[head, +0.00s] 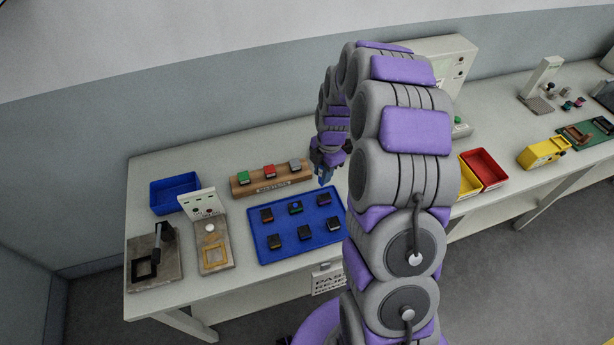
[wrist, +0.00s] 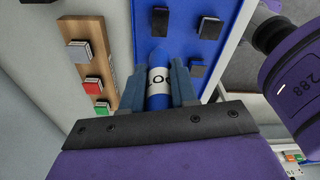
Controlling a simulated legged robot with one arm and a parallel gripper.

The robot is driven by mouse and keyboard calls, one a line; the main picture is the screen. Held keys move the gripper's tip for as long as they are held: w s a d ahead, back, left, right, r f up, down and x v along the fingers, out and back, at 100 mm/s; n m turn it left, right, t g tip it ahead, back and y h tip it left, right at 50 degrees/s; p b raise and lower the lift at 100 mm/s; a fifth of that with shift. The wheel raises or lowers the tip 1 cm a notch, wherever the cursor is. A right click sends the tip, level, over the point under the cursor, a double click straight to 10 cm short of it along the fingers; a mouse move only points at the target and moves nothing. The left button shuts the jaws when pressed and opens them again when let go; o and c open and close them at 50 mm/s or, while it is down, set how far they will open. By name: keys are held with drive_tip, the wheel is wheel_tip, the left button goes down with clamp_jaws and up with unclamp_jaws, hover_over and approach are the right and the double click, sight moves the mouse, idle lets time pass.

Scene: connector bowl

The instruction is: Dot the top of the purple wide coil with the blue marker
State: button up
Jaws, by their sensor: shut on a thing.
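My gripper (head: 323,168) is shut on the blue marker (head: 325,178), in the air above the back right of the blue tray (head: 284,225). In the wrist view the marker (wrist: 158,78), with a white lettered band, sits between the fingers (wrist: 157,72). Its pointed end faces away from my wrist, towards the tray. Several small dark coils stand apart in two rows on the tray. The back-middle coil (head: 295,207) shows a blue spot on top, the back-right coil (head: 324,199) a dark reddish-purple top. I cannot surely tell which is the purple wide coil.
A wooden rack (head: 243,191) with green, red and grey caps stands behind the tray. An empty blue bin (head: 174,192) and two test fixtures are left. Red (head: 487,168) and yellow bins stand to the right, partly behind my arm. The air above the tray's left part is clear.

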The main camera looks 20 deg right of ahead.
drive_tip(key=shift+s+d+f, duration=0.1)
drive_tip(key=shift+d+f, duration=0.4)
drive_tip(key=shift+f, duration=0.4)
drive_tip(key=shift+f+b, duration=0.4)
drive_tip(key=shift+f, duration=1.65)
drive_tip(key=shift+f+b, duration=0.3)
drive_tip(key=shift+f, duration=0.2)
drive_tip(key=shift+r, duration=0.1)
idle(0.4)
drive_tip(key=shift+r+p, duration=0.55)
drive_tip(key=shift+r, duration=2.85)
